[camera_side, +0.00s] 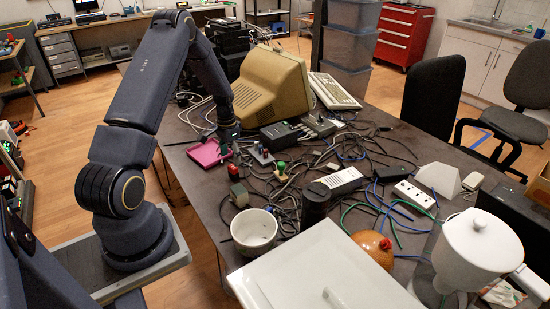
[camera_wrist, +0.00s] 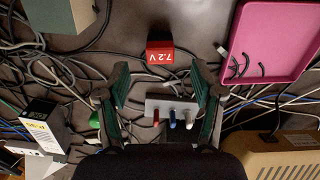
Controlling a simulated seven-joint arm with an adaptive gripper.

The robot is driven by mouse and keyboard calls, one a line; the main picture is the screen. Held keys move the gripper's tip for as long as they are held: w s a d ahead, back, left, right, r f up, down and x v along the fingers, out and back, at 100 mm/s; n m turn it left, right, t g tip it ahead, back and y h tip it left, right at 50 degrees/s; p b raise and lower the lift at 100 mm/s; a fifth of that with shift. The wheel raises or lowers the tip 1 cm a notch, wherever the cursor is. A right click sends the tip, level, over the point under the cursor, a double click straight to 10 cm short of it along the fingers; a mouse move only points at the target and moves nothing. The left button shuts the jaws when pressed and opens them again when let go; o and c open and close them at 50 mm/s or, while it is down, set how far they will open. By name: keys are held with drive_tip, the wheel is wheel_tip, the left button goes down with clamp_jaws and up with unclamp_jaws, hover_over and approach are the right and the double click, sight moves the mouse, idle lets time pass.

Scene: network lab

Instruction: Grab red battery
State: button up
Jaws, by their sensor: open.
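The red battery (camera_wrist: 160,56), marked 7.2 V, lies on the dark table just beyond my fingertips in the wrist view. In the side view the battery (camera_side: 233,172) is a small red block between the pink tray and a grey-green box. My gripper (camera_wrist: 162,78) is open and empty, with its two fingers apart and the battery ahead of the gap between them. In the side view my gripper (camera_side: 228,138) points down beside the pink tray, above and behind the battery.
A pink tray (camera_wrist: 268,45) stands close right of the battery, and a grey-green box (camera_wrist: 60,14) is at upper left. A grey piece with coloured posts (camera_wrist: 170,107) shows between my fingers. Cables (camera_wrist: 60,75) run around them. A white bowl (camera_side: 254,229) stands nearby.

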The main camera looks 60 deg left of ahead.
sight(233, 167)
drive_tip(key=shift+w+f, duration=0.15)
drive_tip(key=shift+f, duration=2.95)
clamp_jaws()
